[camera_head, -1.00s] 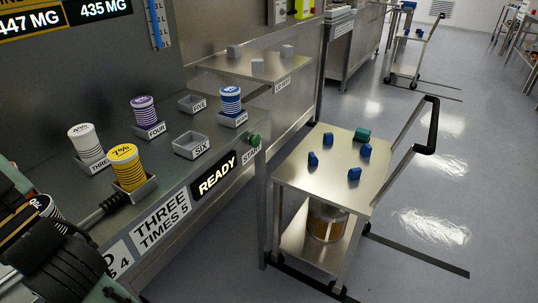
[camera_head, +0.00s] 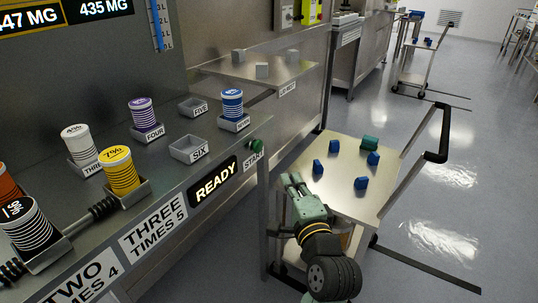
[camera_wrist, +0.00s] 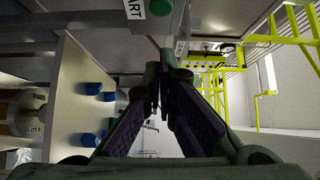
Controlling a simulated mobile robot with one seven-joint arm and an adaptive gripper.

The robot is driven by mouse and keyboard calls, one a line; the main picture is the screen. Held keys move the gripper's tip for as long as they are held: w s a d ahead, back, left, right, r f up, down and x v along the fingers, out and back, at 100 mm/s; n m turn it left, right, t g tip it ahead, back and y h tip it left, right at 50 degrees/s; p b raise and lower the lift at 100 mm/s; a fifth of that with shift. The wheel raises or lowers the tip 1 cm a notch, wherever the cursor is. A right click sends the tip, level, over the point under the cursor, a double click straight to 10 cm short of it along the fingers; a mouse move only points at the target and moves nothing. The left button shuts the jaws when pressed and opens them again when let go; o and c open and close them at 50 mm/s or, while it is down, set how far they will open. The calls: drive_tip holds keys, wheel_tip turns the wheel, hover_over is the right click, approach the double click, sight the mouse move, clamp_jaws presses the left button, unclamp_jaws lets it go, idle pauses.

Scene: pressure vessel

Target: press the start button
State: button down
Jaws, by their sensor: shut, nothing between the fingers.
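The green start button (camera_head: 256,146) sits at the right end of the bench's front edge, beside the START label (camera_head: 253,160). In the wrist view, the button (camera_wrist: 160,7) shows at the top edge, next to the cut-off label. My gripper (camera_head: 291,178) is below and to the right of the button in the head view, apart from it, in front of the cart. Its fingers are together and empty; in the wrist view the fingertips (camera_wrist: 159,68) point up the picture, below the button.
A lit READY sign (camera_head: 215,181) is left of the button. Cups stand in holders on the bench; the holder marked SIX (camera_head: 190,150) is empty. A steel cart (camera_head: 335,190) with several blue pieces and a green one stands right. Open floor lies beyond it.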

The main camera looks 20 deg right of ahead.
drive_tip(key=shift+s+d+f, duration=0.15)
drive_tip(key=shift+d+f, duration=0.05)
drive_tip(key=shift+d, duration=0.05)
drive_tip(key=p, duration=0.2)
approach(259, 146)
drive_tip(key=w+d, duration=0.4)
drive_tip(key=d, duration=0.2)
drive_tip(key=shift+w+a+f+p, duration=0.25)
drive_tip(key=shift+w+a+p, duration=0.1)
drive_tip(key=shift+w+a, duration=0.35)
drive_tip(key=shift+w+a+f+p, duration=0.35)
drive_tip(key=shift+w+a, duration=0.2)
drive_tip(key=shift+a, duration=0.25)
